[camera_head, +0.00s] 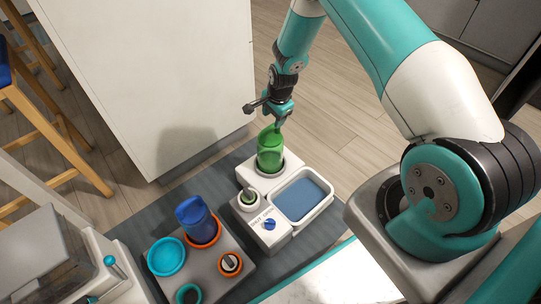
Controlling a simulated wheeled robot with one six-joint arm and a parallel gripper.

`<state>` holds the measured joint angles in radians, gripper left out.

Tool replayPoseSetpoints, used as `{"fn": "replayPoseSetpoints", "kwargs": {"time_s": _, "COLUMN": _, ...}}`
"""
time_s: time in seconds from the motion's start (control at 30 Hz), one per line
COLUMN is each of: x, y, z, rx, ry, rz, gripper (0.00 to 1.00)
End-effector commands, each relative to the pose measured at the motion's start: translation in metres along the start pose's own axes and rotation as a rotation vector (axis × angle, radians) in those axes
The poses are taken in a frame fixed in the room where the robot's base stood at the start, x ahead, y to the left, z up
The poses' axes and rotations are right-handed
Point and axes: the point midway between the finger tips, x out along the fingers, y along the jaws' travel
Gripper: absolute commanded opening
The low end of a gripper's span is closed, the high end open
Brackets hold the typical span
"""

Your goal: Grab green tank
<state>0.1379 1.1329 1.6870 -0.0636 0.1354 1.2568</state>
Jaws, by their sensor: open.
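The green tank (270,153) is a translucent green, bottle-like container. It stands upright in a round seat on a white base unit (251,180). My gripper (275,115) is open and hangs just above the top of the green tank. From this angle I cannot tell whether the fingers touch the tank or are around its top. The lower end of the tank is hidden inside its seat.
The white unit has a blue basin (301,199) and a blue knob (268,224). A blue container (196,219) stands in an orange ring on a grey tray (209,270), beside a teal dish (166,257). A white cabinet (150,70) rises behind at the left.

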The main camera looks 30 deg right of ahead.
Motion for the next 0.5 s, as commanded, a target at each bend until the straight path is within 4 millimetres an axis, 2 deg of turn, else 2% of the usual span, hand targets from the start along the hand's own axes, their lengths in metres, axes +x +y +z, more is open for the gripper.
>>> {"fn": "replayPoseSetpoints", "kwargs": {"time_s": 0.03, "x": 0.012, "y": 0.001, "z": 0.0, "rx": 0.0, "ry": 0.0, "rz": 0.0, "gripper": 0.52}}
{"fn": "replayPoseSetpoints", "kwargs": {"time_s": 0.27, "x": 0.028, "y": -0.001, "z": 0.001, "rx": -0.001, "ry": 0.0, "rz": -0.001, "gripper": 0.52}}
{"fn": "replayPoseSetpoints", "kwargs": {"time_s": 0.5, "x": 0.066, "y": -0.004, "z": 0.002, "rx": -0.003, "ry": 0.0, "rz": 0.0, "gripper": 0.52}}
